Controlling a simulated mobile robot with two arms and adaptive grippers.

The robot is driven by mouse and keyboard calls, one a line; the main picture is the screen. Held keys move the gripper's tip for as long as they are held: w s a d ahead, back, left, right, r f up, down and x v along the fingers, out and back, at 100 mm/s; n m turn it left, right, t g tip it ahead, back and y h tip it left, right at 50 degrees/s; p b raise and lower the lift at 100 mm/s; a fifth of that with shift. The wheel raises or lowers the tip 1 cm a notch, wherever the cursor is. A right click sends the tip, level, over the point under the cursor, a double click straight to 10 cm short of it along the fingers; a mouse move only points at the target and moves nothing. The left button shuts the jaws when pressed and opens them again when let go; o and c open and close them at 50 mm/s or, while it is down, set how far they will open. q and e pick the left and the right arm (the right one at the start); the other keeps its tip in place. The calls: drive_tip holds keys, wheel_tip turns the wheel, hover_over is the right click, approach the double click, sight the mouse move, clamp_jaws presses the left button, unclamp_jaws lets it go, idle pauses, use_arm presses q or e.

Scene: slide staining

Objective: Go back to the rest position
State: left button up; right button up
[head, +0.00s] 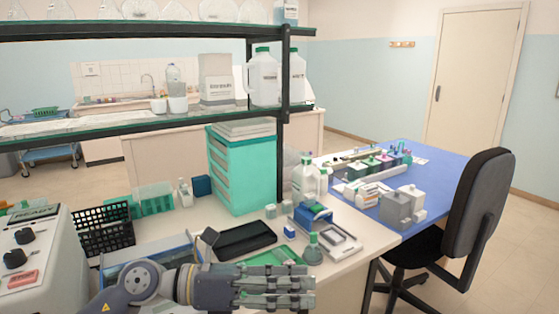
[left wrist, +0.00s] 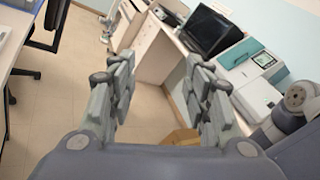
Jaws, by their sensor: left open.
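My left gripper (head: 275,288) comes in from the left at the bottom of the head view, in front of the bench's near edge. Its fingers point right and it holds nothing. In the left wrist view the gripper (left wrist: 160,85) is open, its two finger sets wide apart with only floor and furniture between them. My right gripper shows in neither view.
A bench (head: 345,216) carries a green tray (head: 258,262), a black tray (head: 240,240), a teal drawer unit (head: 240,170) and bottles. A blue table (head: 440,165) holds staining items, with a black chair (head: 470,215) beside it. Open floor (head: 500,260) lies at the right.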

use_arm(q)
wheel_tip(320, 180, up, 4)
drive_tip(key=w+n+t+h, duration=0.1)
drive_tip(key=n+t+h, duration=0.25)
drive_tip(key=n, duration=0.25)
drive_tip(key=w+a+f+n+t+y, duration=0.1)
drive_tip(key=w+a+n+t+y, duration=0.3)
drive_tip(key=n+t, duration=0.45)
drive_tip(key=w+a+n+t+y, duration=0.2)
drive_tip(key=a+n+t+y, duration=0.35)
drive_tip(key=n, duration=0.55)
drive_tip(key=s+a+f+n+g+y, duration=0.2)
drive_tip(key=a+f+n+y, duration=0.45)
drive_tip(key=f, duration=0.45)
drive_tip(key=s+a+f+n+g+y, duration=0.2)
drive_tip(key=a+f+n+y, duration=0.3)
drive_tip(key=f+n, duration=0.4)
drive_tip(key=s+a+f+n+g, duration=0.15)
drive_tip(key=s+f+g, duration=0.35)
drive_tip(key=s+f, duration=0.5)
drive_tip(key=s+f+n+g, duration=0.3)
drive_tip(key=s+f+g, duration=0.35)
drive_tip(key=s, duration=0.65)
wheel_tip(320, 180, down, 26)
drive_tip(key=s, duration=0.1)
drive_tip(key=s+a+f+g, duration=0.2)
drive_tip(key=s+a+f, duration=0.1)
drive_tip(key=s+f, duration=1.4)
drive_tip(key=shift+s, duration=0.4)
